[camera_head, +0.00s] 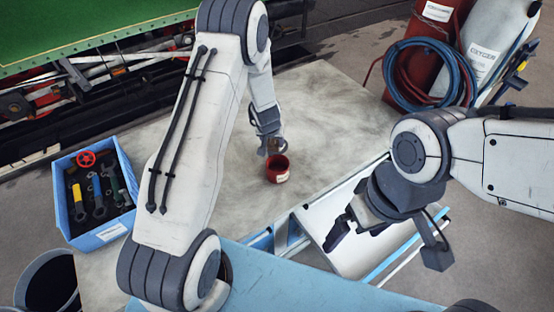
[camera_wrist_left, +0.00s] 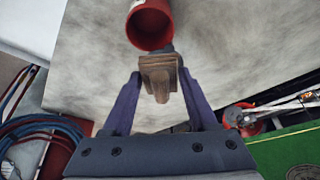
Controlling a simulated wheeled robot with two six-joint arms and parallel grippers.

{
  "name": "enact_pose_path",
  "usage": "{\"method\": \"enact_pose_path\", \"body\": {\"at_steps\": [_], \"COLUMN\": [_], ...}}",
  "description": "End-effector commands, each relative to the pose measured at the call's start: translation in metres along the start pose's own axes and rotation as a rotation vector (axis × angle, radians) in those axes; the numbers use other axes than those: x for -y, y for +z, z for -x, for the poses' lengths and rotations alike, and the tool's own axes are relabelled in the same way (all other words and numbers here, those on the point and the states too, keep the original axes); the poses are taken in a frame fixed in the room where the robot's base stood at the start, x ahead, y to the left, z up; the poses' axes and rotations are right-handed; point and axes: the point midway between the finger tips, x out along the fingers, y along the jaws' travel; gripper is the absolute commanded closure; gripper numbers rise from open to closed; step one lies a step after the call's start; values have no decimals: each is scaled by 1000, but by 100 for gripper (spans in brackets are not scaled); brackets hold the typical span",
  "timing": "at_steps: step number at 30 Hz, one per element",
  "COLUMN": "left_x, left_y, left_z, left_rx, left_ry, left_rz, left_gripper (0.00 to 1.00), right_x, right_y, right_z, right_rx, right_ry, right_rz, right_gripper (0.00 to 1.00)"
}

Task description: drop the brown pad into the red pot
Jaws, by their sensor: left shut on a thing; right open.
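The red pot (camera_head: 278,170) stands upright on the worktable, with a pale label on its side. It also shows at the top of the left wrist view (camera_wrist_left: 150,26), where its open mouth faces the camera and its inside looks empty. My left gripper (camera_head: 270,145) is shut on the brown pad (camera_wrist_left: 158,74), which sits between its fingertips. The pad is right beside the pot's rim in the left wrist view; I cannot tell whether they touch. In the head view the pad (camera_head: 273,145) is small and partly hidden behind the gripper. My right gripper (camera_head: 388,246) is open and empty.
A blue toolbox (camera_head: 62,207) with several tools stands on the left of the worktable (camera_head: 335,120). A white, blue-edged open drawer (camera_head: 350,243) lies below my right gripper. Gas cylinders (camera_head: 490,55) with coiled hoses stand at the back right. The tabletop around the pot is clear.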

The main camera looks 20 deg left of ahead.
Motion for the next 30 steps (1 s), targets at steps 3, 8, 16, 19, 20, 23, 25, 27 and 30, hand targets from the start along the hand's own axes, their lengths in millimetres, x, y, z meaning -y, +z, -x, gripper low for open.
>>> {"method": "enact_pose_path", "body": {"at_steps": [3,8,16,19,20,23,25,27,30], "left_x": [1,2,3,3,3,3,3,3,3], "left_y": [5,11,22,23,23,23,23,23,23], "left_z": [-10,-27,-53,-55,-55,-54,-54,-54,-54], "left_rx": [0,0,0,-1,-1,0,0,0,0], "left_ry": [0,-1,-1,-1,-1,-1,-1,-1,-1], "left_rz": [1,2,3,3,3,3,3,3,3], "left_gripper": [100,100,100,100,100,100,100,38,6], "right_x": [-1,-2,-4,-4,-4,-4,-4,-4,-4], "right_y": [1,2,3,4,4,3,3,3,3], "right_z": [-12,-30,-60,-63,-63,-62,-61,-61,-61], "right_rx": [1,1,1,1,0,0,0,0,0], "right_ry": [0,0,0,0,0,0,0,0,0], "right_rz": [1,2,1,1,1,1,1,1,1], "right_gripper": [0,0,0,0,0,0,0,0,0]}}
